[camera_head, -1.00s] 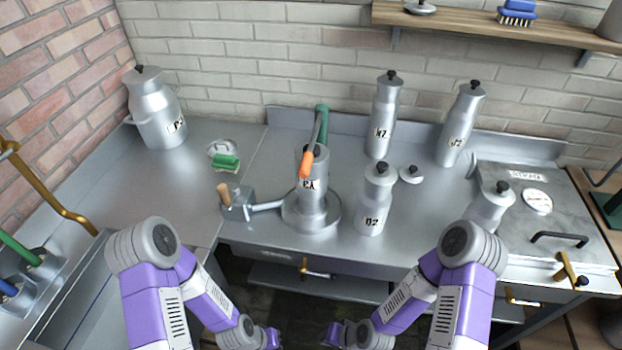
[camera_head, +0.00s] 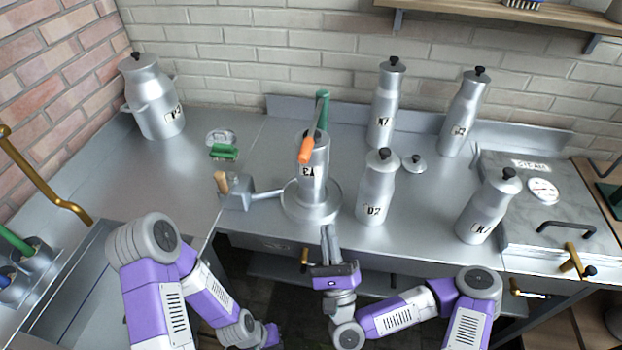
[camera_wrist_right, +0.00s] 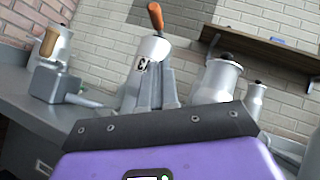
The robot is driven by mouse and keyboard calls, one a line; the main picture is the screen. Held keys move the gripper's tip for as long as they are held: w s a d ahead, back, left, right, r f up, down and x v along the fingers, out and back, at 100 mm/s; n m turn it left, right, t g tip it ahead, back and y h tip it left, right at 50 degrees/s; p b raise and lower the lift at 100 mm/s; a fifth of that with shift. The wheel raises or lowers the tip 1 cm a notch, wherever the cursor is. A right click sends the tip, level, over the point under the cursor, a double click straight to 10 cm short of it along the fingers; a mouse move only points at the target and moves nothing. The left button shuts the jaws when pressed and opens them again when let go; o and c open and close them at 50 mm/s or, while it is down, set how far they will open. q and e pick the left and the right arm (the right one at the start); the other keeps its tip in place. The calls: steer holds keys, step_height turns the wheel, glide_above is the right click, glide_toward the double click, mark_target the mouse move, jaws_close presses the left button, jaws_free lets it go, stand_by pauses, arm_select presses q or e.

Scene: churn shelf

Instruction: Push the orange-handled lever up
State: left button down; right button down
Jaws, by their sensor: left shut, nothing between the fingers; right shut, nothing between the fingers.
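The orange-handled lever (camera_head: 306,150) rises over the silver canister marked Y3 (camera_head: 313,172), joined to a green post (camera_head: 322,108) behind it. The orange grip also shows at the top of the right wrist view (camera_wrist_right: 156,16). My right gripper (camera_head: 327,230) points at the counter's front edge, in front of and below the canister and lever. It is shut and empty, and it does not appear to touch the lever. My left gripper (camera_head: 270,336) is low at the bottom edge, far from the lever; its fingers are barely visible.
A wooden-handled crank box (camera_head: 236,193) stands left of the canister. Bottle D2 (camera_head: 374,190) stands close on its right. More bottles stand behind, and bottle (camera_head: 487,208) stands further right. A green brush (camera_head: 224,152) lies at the left. The left counter is mostly clear.

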steer(key=s+a+r+x, duration=0.1)
steer(key=x, duration=1.2)
steer(key=shift+s+a+r, duration=0.2)
steer(key=shift+s+r, duration=0.1)
steer(key=shift+s, duration=0.1)
steer(key=shift+r, duration=0.1)
